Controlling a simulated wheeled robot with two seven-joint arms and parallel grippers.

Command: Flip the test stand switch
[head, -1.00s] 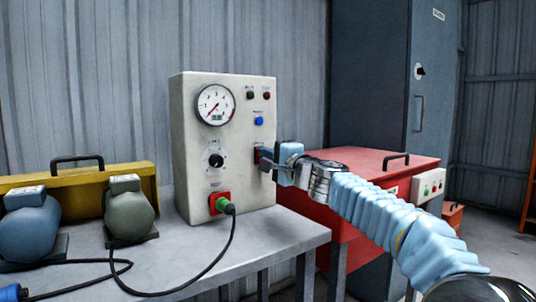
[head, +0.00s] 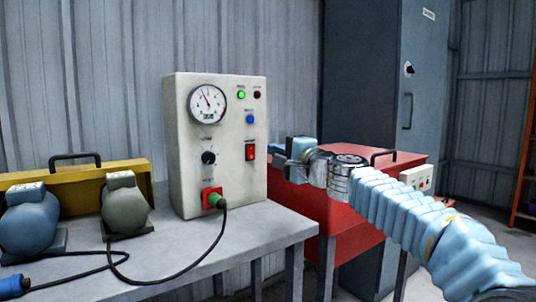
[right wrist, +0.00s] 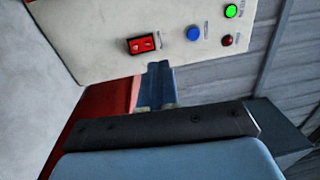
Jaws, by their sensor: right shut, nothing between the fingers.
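The test stand (head: 233,180) is a cream panel box on the grey bench. Its red rocker switch (head: 250,152) is uncovered at the right of the panel, and it also shows in the right wrist view (right wrist: 142,44). The green lamp (head: 241,95) is lit and the gauge (head: 207,104) needle points up. My right gripper (head: 288,160) is shut and empty, to the right of the switch and apart from the panel. In the right wrist view its fingers (right wrist: 158,85) point toward the panel below the switch. My left gripper is not in view.
A green plug (head: 216,201) with a black cable sits in the red socket at the panel's bottom. Two motors, a blue one (head: 30,217) and a green one (head: 124,204), stand left of the box. A red cabinet (head: 310,200) stands behind my right arm.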

